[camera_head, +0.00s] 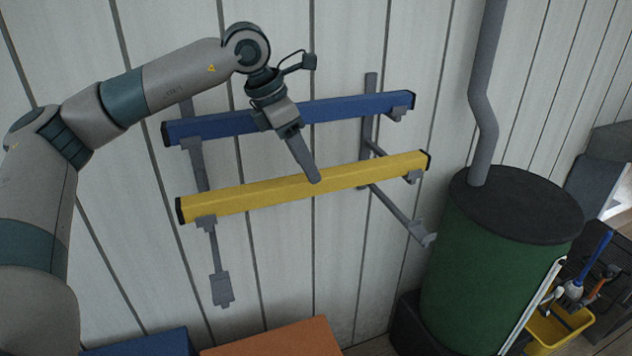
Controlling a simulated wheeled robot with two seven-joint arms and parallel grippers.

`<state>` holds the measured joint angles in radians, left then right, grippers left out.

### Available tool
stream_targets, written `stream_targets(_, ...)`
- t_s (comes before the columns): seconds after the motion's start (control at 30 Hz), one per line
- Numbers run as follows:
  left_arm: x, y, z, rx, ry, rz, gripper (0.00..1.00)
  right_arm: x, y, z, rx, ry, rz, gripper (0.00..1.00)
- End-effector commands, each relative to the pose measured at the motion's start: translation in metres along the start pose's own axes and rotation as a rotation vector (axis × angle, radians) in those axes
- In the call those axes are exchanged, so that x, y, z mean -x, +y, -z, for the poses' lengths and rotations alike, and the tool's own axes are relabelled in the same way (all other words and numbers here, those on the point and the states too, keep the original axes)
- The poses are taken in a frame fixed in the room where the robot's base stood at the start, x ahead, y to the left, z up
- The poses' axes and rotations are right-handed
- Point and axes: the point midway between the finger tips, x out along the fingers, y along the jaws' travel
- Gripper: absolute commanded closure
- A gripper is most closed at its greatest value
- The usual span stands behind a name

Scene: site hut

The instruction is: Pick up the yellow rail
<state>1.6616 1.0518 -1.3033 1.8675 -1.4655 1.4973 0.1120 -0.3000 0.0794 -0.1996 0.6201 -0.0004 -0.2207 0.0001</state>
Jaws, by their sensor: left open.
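The yellow rail (255,195) is a long square bar with black end caps. It lies across the grey brackets of a wall rack, below a blue rail (355,106). My left gripper (316,178) comes from the upper left and points down, its tip overlapping the middle of the yellow rail in the picture. I cannot tell whether it touches the rail. Its fingers line up in this view, so the gap between them is hidden; nothing shows held in it. My right gripper is not in view.
The rack's lowest bracket arms (222,290) are empty. A green drum-like stove (475,265) with a grey pipe (483,90) stands right of the rack. Blue (150,345) and orange (275,340) surfaces lie below. A yellow bucket (558,330) with tools is at lower right.

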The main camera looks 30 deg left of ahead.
Motion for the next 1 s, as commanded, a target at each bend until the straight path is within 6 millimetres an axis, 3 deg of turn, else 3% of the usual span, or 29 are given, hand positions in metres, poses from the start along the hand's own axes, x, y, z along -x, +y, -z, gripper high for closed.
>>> stream_targets(0.23,-0.009,0.001,-0.004,0.0,0.003,0.001,0.47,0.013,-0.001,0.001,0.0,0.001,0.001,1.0)
stream_targets(0.6,-0.048,0.002,-0.009,0.001,0.001,0.001,0.47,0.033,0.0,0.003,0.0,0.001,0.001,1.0)
stream_targets(1.0,-0.051,0.003,-0.008,0.001,-0.001,0.0,0.47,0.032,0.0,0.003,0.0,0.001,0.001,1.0)
